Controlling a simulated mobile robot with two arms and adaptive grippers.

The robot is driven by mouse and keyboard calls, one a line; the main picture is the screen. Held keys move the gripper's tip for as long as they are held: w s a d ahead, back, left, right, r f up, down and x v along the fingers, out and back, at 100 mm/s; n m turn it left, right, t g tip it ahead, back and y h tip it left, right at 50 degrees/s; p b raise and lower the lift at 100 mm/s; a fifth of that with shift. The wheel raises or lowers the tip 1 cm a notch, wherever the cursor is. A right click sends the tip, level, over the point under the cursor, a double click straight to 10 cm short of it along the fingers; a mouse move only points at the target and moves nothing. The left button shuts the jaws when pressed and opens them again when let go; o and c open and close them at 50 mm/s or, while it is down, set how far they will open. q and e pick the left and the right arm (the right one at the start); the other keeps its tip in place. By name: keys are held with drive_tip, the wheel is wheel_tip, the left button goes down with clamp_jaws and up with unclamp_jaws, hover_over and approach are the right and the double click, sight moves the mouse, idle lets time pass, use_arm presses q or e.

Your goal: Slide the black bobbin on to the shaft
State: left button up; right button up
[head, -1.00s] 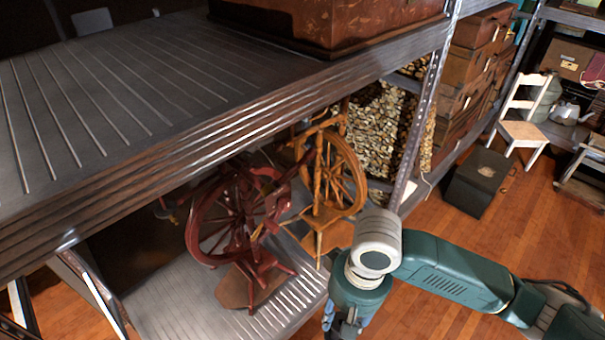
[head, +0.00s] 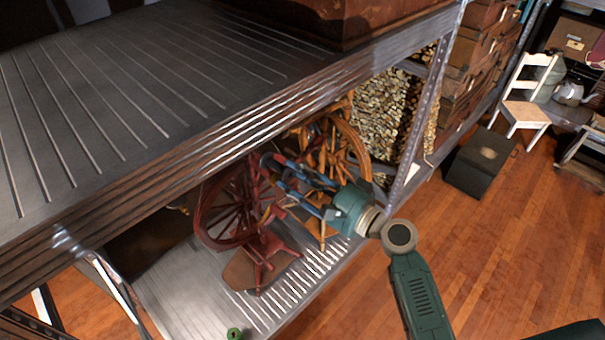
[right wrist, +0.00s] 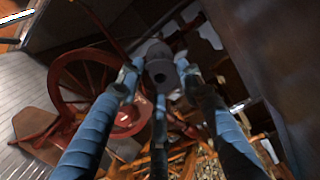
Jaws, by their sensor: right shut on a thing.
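My right gripper (head: 270,174) reaches in under the upper shelf, its blue fingers beside the dark red spinning wheel (head: 213,240). In the right wrist view my right gripper (right wrist: 160,70) is shut on the black bobbin (right wrist: 159,66), held between the fingertips. The red wheel (right wrist: 62,84) is at the left there, with its frame behind the bobbin. The bobbin is too small or hidden to make out in the head view. I cannot pick out the shaft clearly, nor tell whether the bobbin touches it. My left gripper is not in view.
The upper metal shelf (head: 90,110) overhangs the wheel closely. A lighter wooden spinning wheel (head: 350,150) stands just behind my gripper. The lower shelf (head: 185,300) has bare room in front. A small green object (head: 234,333) sits near its front. A shelf post (head: 420,115) rises to the right.

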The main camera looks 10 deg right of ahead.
sight(296, 172)
drive_tip(key=shift+w+d+f+m+t+h, duration=0.2)
drive_tip(key=shift+d+t, duration=0.1)
drive_tip(key=shift+d, duration=0.15)
drive_tip(key=shift+w+d+f+m+t+h, duration=0.2)
drive_tip(key=shift+d+t, duration=0.1)
drive_tip(key=shift+d, duration=0.1)
drive_tip(key=shift+w, duration=0.15)
drive_tip(key=x, duration=0.2)
drive_tip(key=shift+w+a+r, duration=0.1)
drive_tip(key=shift+w+a, duration=0.1)
drive_tip(key=shift+w+a, duration=0.2)
drive_tip(key=shift+w+a, duration=0.15)
drive_tip(key=shift+w, duration=0.05)
drive_tip(key=shift+w+a, duration=0.1)
